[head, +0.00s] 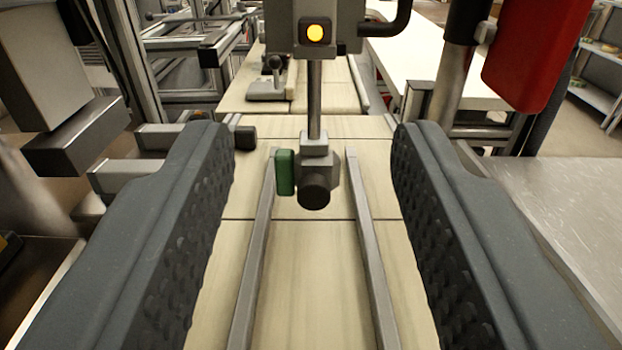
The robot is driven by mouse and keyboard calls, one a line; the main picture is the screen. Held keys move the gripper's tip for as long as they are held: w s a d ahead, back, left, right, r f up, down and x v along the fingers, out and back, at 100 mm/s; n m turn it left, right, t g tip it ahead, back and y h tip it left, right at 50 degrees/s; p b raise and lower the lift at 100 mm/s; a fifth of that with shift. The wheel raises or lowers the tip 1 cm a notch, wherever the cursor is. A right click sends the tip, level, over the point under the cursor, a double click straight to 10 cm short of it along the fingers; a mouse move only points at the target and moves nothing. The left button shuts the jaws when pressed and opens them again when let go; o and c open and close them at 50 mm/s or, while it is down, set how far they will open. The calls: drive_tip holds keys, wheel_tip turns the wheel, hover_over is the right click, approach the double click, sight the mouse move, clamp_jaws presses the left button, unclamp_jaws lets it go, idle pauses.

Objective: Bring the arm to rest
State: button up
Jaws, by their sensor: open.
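My gripper (312,165) shows in the head view with its two dark grey, studded fingers wide apart, one at the left and one at the right. It is open, and nothing is held between the fingers. Beyond and between them, a metal rod with a dark round end and a small green block (285,172) hangs over a pale work surface (310,262). I cannot tell how far the fingertips are from it. No tape reel can be made out clearly.
Two metal rails (371,262) run along the pale surface. A red box (535,50) is at the upper right, and a grey block (45,60) at the upper left. A metal table (565,205) lies at the right.

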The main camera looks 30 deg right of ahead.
idle(0.3)
drive_tip(key=a+r+n+y, duration=0.45)
drive_tip(key=a+r, duration=1.25)
drive_tip(key=r, duration=0.5)
drive_tip(key=s+a+r+y, duration=0.3)
drive_tip(key=s+a+r, duration=1)
drive_tip(key=s+a, duration=0.1)
drive_tip(key=shift+s+r+n+g, duration=0.35)
drive_tip(key=shift+s+r+g, duration=0.05)
drive_tip(key=shift+c, duration=0.6)
